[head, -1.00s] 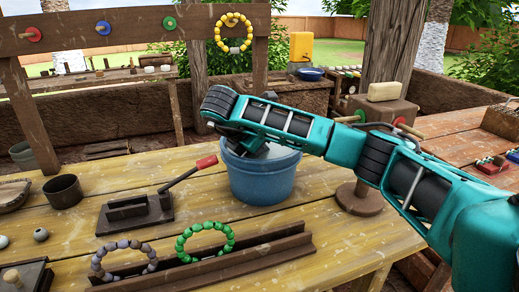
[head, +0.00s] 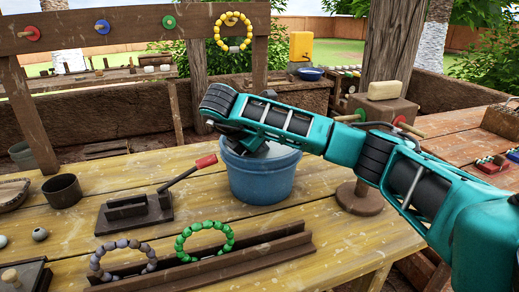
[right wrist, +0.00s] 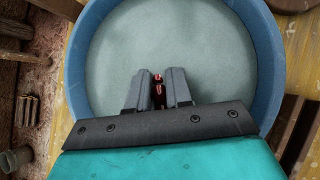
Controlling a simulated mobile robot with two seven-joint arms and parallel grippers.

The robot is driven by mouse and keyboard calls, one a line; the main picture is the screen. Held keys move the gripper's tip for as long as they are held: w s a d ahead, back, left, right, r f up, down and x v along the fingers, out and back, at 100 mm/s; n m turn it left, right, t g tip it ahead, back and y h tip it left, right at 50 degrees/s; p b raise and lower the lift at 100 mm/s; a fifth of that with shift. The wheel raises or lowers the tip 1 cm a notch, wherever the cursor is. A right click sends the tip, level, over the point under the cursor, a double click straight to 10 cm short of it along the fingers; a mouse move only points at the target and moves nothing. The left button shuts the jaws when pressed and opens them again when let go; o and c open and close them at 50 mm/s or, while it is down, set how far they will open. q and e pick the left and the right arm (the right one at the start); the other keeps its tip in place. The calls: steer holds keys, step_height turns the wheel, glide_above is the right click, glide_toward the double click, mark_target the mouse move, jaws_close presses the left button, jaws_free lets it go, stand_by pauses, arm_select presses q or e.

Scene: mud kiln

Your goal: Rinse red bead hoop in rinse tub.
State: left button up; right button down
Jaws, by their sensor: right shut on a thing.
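The blue rinse tub (head: 262,178) stands on the wooden table, holding pale water; its rim and water fill the right wrist view (right wrist: 245,22). My right gripper (right wrist: 159,78) is over the tub, its fingers pointing down into it. It is shut on the red bead hoop (right wrist: 158,92), of which only a few red beads show between the fingers. The rest of the hoop is hidden, and I cannot tell how deep it sits. In the head view my right arm hides the gripper's tips and the hoop. My left gripper is not in view.
A rack (head: 210,262) in front holds a grey bead hoop (head: 122,260) and a green bead hoop (head: 204,240). A red-handled lever tool (head: 135,212) stands left of the tub. A yellow bead hoop (head: 233,32) hangs on the back beam. A wooden post stand (head: 362,199) is right of the tub.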

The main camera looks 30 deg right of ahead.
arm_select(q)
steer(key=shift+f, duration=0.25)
arm_select(e)
steer(key=shift+s+a+f, duration=0.1)
steer(key=shift+f, duration=0.4)
steer(key=shift+r, duration=0.6)
steer(key=shift+r+p, duration=1.65)
steer(key=shift+r, duration=1.3)
step_height(320, 180, up, 2)
steer(key=shift+r+p, duration=0.1)
steer(key=shift+p, duration=0.45)
steer(key=shift+r+p, duration=0.55)
steer(key=shift+r, duration=0.4)
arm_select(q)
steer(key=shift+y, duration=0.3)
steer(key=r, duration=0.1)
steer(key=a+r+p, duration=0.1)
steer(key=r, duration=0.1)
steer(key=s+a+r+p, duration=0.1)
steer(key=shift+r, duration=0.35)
arm_select(e)
step_height(320, 180, up, 2)
steer(key=shift+r, duration=0.15)
